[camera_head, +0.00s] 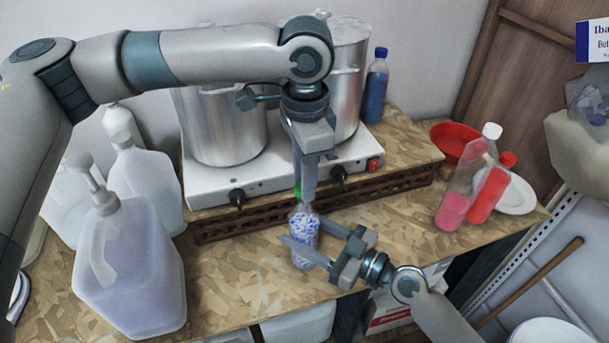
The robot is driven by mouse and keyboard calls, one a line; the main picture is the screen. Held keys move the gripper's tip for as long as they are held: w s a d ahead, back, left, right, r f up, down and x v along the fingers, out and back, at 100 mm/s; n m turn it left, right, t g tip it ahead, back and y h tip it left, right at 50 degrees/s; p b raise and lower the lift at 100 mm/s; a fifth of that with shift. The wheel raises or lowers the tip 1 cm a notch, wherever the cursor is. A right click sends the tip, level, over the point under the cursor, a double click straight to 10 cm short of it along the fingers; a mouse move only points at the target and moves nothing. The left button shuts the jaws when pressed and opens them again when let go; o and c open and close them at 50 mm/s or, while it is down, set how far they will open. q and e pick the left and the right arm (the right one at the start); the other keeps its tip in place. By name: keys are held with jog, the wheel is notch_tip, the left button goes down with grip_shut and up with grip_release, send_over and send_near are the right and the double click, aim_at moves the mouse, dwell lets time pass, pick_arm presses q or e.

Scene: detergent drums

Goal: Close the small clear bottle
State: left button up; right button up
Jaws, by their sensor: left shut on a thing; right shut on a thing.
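The small clear bottle (304,223) with blue-and-white contents stands upright at the front of the worktop, below the stove. My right gripper (308,252) comes in from the lower right and is shut on the bottle's body. My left gripper (302,190) points straight down over the bottle's mouth and is shut on a green cap (297,191). Only a sliver of the cap shows beside the fingers. The cap is at the bottle's top; I cannot tell whether it is seated on the neck.
A two-burner stove (222,183) with steel pots (225,128) stands behind. A large pump jug (130,265) and white jugs stand left. A pink-filled bottle (455,205), a red bottle (490,190) and a red bowl (450,138) are right.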

pick_arm(q)
jog(key=shift+f, duration=0.15)
jog(key=shift+f, duration=0.7)
jog(key=shift+f, duration=0.6)
dwell(0.7)
jog(key=m, duration=0.4)
jog(key=shift+m, duration=0.3)
jog(key=m, duration=0.5)
jog(key=o, duration=1)
